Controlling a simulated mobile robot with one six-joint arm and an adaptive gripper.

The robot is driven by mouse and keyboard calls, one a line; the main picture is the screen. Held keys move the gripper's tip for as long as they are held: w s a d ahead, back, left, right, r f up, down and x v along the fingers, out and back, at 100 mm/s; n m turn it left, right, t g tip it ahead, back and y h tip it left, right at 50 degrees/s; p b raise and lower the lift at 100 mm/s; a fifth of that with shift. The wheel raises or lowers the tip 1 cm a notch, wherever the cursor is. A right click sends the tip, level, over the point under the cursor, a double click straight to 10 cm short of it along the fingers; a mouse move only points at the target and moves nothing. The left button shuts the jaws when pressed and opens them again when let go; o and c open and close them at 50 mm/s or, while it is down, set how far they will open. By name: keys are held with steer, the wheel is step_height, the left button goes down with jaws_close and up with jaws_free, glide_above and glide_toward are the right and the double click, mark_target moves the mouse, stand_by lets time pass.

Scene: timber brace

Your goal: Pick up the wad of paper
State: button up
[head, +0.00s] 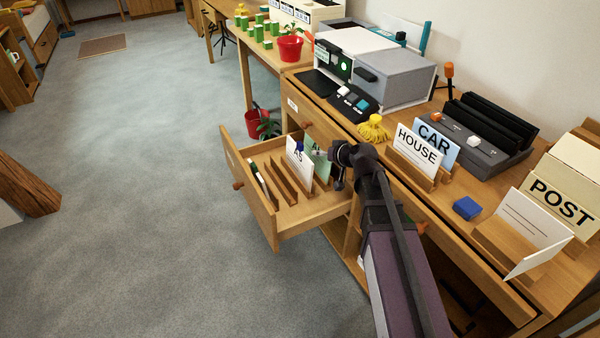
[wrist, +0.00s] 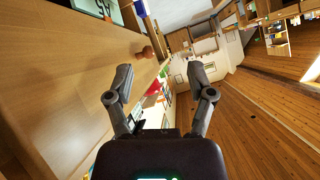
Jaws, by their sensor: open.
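I cannot make out a wad of paper in either view. My gripper (head: 338,176) is over the right end of the pulled-out wooden drawer (head: 308,212), close to the upright cards there. In the wrist view my gripper (wrist: 161,84) has its two fingers spread wide with nothing between them. The view there is tilted, with a wooden drawer front and its round knob (wrist: 145,52) to the left of the fingers. The arm and gripper hide part of the drawer and desk front.
The drawer holds wooden dividers and a white card (head: 299,160). The desk bears a grey machine (head: 393,78), a yellow tassel-like thing (head: 374,128), HOUSE (head: 417,150) and POST (head: 560,200) cards, and a blue block (head: 467,208). Grey floor (head: 150,200) is open at left.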

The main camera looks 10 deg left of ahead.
mark_target(302, 147)
steer(key=w+a+f+m+t+b, duration=0.1)
steer(key=w+a+f+t+b, duration=0.2)
steer(key=w+f+b, duration=0.4)
step_height(302, 147, down, 2)
steer(key=t+b, duration=0.1)
steer(key=b, duration=0.5)
steer(key=shift+b, duration=0.3)
steer(key=shift+w+a, duration=0.1)
steer(key=shift+w, duration=0.05)
steer(key=shift+b+x, duration=0.9)
steer(key=shift+x, duration=3.35)
steer(key=shift+a+r, duration=0.1)
steer(key=shift+r, duration=0.05)
steer(key=shift+w, duration=0.1)
steer(key=shift+b+x, duration=0.65)
steer(key=shift+x, duration=1.85)
steer(key=shift+w, duration=0.1)
